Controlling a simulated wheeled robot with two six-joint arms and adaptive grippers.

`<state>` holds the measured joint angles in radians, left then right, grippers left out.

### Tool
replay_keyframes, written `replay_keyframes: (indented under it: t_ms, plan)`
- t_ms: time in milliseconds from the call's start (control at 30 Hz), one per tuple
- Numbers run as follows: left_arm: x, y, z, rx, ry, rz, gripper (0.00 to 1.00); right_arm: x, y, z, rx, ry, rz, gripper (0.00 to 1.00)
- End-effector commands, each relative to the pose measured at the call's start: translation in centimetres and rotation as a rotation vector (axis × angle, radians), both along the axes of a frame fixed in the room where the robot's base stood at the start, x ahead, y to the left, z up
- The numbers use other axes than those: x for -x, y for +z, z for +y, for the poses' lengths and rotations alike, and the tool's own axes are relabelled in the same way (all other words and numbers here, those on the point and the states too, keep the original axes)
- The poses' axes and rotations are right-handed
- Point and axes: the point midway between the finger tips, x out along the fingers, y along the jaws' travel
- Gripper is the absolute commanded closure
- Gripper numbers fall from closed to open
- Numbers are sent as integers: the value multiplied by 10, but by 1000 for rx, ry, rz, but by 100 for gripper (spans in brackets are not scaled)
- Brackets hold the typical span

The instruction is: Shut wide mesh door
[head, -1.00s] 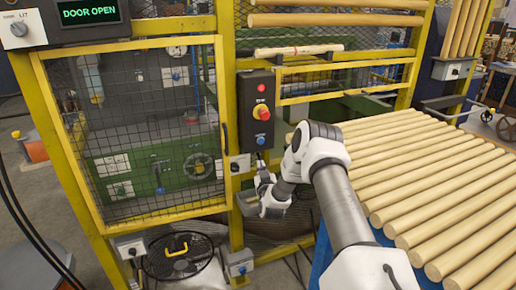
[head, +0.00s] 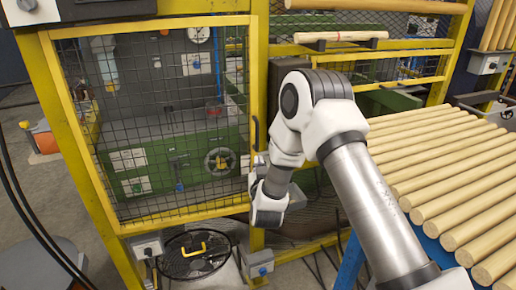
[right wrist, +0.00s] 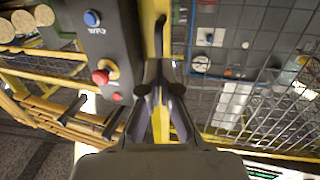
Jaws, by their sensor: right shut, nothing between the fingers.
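The wide mesh door (head: 165,215) has a yellow frame with dark wire mesh and stands at the left in the head view. Its right edge lies close to the yellow post; I cannot tell whether it is fully shut. A black handle (head: 255,133) is at that edge; it also shows in the right wrist view (right wrist: 161,35). My right gripper (head: 264,212) is shut and empty, in front of the post below the handle. In the right wrist view its fingers (right wrist: 160,92) point at the yellow post and door edge. Contact with the door is unclear. My left gripper is not in view.
A dark control box with a red knob (right wrist: 101,77) is left of the fingers in the right wrist view. Wooden rods (head: 440,165) lie on a rack at the right. A round black-rimmed bin (head: 195,255) stands below the door. Green machinery is behind the mesh.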

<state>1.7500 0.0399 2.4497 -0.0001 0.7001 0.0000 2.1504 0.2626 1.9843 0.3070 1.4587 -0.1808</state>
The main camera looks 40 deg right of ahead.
Motion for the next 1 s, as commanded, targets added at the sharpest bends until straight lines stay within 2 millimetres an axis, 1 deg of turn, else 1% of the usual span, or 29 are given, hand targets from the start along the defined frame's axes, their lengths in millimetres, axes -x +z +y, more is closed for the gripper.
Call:
replay_keyframes:
  t_ms: [33,200,300,400,767,867,1000]
  plan:
    - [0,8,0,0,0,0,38,-10,4,-6,0,-2,-2,100]
    - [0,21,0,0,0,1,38,-39,4,-24,2,-1,-1,100]
    - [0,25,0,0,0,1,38,-51,2,-30,1,-1,0,100]
    - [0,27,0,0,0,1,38,-58,0,-34,1,-1,1,100]
    - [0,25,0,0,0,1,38,-60,-2,-35,0,1,0,100]
    - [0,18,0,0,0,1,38,-69,-5,-39,-4,17,-4,100]
    - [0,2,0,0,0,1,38,-96,-8,-50,-9,67,-9,100]
